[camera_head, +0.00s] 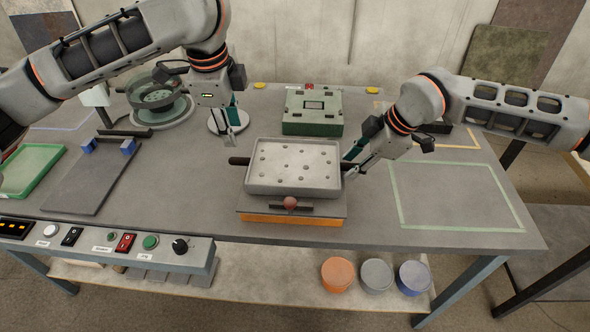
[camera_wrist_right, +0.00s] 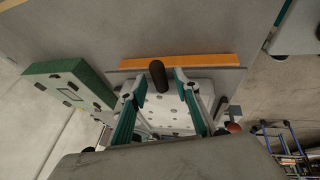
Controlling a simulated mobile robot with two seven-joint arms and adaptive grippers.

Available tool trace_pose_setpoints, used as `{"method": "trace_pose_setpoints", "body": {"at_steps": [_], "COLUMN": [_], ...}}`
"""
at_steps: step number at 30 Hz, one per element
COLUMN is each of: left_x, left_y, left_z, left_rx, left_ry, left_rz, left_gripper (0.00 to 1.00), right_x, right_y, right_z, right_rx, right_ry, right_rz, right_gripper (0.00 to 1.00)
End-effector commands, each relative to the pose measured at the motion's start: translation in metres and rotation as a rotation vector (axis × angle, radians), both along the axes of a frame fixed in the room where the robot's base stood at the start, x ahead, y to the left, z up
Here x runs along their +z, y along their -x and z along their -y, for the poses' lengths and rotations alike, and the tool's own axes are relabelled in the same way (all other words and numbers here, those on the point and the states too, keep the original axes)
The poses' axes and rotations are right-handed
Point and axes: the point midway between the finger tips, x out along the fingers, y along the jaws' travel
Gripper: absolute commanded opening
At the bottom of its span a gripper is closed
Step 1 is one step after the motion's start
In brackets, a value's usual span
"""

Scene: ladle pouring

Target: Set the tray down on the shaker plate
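The light grey tray (camera_head: 293,168), dotted with small holes, is level over a grey plate with an orange front edge (camera_head: 290,219). I take this for the shaker plate; the tray hides most of it, and I cannot tell whether they touch all round. A dark handle sticks out on each side of the tray. My right gripper (camera_head: 352,163) is at the right handle; in the wrist view, its open fingers stand either side of the dark handle (camera_wrist_right: 158,76), with gaps. My left gripper (camera_head: 234,132) is above the left handle (camera_head: 239,161), empty and seemingly open.
A red knob (camera_head: 290,203) on a dark bar is at the plate's front. A green box (camera_head: 312,110) stands behind the tray. A round device (camera_head: 158,104) and a dark board (camera_head: 82,180) are at left. A control panel (camera_head: 110,244) lines the front left. The green-outlined area (camera_head: 455,197) is clear.

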Motion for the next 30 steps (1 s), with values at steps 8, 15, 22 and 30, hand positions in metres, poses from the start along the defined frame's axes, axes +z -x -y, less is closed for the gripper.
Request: {"method": "trace_pose_setpoints", "body": {"at_steps": [8,15,22,30], "left_x": [0.003,0.003,0.003,0.003], "left_y": [0.001,0.001,0.000,0.000], "left_z": [0.000,0.000,0.000,0.000], "left_rx": [0.000,0.000,0.000,0.000], "left_ry": [0.000,0.000,0.000,0.000], "left_rz": [0.000,0.000,0.000,0.000], "left_gripper": [0.31,0.31,0.31,0.31], "right_x": [0.025,0.070,0.100,0.109], "right_y": [0.005,0.016,0.023,0.026], "right_z": [0.011,0.030,0.043,0.046], "right_rx": [-0.002,-0.001,-0.001,0.000], "right_ry": [-0.001,-0.001,0.000,0.000], "right_rz": [0.002,0.003,0.002,0.000], "right_gripper": [0.31,0.31,0.31,0.31]}}
